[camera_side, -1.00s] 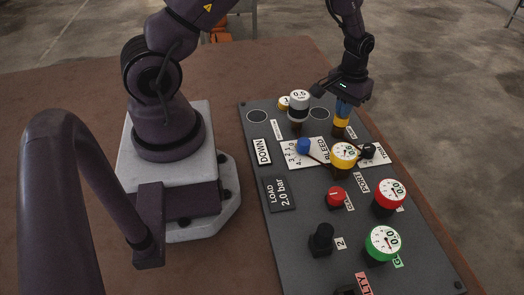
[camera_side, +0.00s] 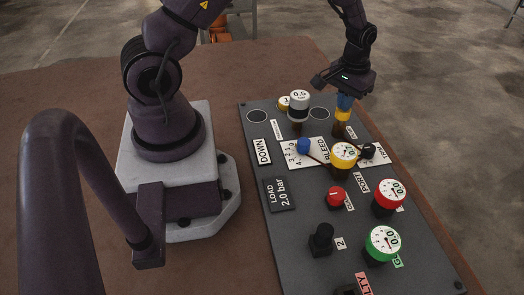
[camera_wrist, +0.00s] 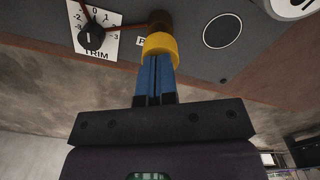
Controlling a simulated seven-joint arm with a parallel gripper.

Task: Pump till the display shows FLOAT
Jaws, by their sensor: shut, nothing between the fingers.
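My gripper (camera_side: 344,108) is shut, its blue fingers together and empty. The fingertips stand right above the yellow-capped pump plunger (camera_side: 342,117) and seem to touch its top. The wrist view also shows my fingers (camera_wrist: 156,62) meeting the yellow cap (camera_wrist: 160,45), with a brown shaft (camera_wrist: 159,20) beyond it. The display plate (camera_side: 262,152) reads DOWN. Another plate (camera_side: 280,193) reads LOAD 2.0 bar. A white-faced gauge (camera_side: 299,97) near the pump reads 0.5.
On the dark panel (camera_side: 290,235) stand a blue BLEED knob (camera_side: 303,146), a yellow gauge (camera_side: 344,154), a black TRIM knob (camera_side: 367,151), a red knob (camera_side: 336,196), a red gauge (camera_side: 390,193), a green gauge (camera_side: 383,242) and a black switch (camera_side: 321,238). Several stand close to the pump.

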